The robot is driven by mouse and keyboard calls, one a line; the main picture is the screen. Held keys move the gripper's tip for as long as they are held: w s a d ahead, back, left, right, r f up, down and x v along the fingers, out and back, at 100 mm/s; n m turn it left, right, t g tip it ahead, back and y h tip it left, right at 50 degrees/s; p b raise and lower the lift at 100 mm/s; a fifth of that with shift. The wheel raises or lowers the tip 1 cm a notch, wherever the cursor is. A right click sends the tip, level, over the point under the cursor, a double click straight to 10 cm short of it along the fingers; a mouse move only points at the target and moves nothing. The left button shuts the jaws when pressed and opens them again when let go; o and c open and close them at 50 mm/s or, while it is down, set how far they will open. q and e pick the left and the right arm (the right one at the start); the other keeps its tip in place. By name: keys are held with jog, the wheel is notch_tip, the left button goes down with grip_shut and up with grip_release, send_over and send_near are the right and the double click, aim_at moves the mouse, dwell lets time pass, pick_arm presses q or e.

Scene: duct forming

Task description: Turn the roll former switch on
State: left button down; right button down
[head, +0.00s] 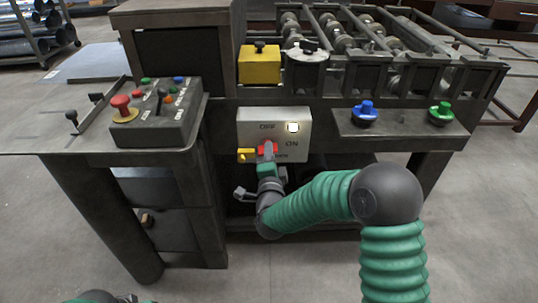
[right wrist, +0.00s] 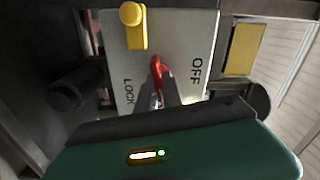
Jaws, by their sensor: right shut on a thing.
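The roll former switch is a red handle (head: 273,150) on a light grey panel (head: 248,121) on the front of the machine. OFF is printed at the panel's top and ON at its right. My right gripper (head: 268,152) is at the handle, its fingers closed around it. In the right wrist view the red handle (right wrist: 157,66) shows between the dark fingertips (right wrist: 158,92), which partly hide it. OFF and LOCK labels show beside it. A yellow piece (head: 246,155) sits at the panel's lower left. My left gripper's fingers do not show.
A white square light (head: 293,127) glows on the panel. A control box (head: 160,132) with a red button (head: 121,104) stands on the left table. A blue knob (head: 367,111) and a green knob (head: 440,112) sit on the right ledge. A yellow block (head: 259,68) is above the panel.

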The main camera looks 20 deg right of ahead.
jog(key=shift+f+m+b, duration=0.3)
jog(key=shift+m+b, duration=0.1)
jog(key=shift+m, duration=0.8)
jog(key=shift+s, duration=0.1)
jog(key=c, duration=1.5)
grip_release()
jog(key=shift+r, duration=0.1)
jog(key=p+v, duration=0.4)
jog(key=v, duration=1.2)
jog(key=shift+s+p, duration=0.3)
jog(key=shift+s, duration=0.05)
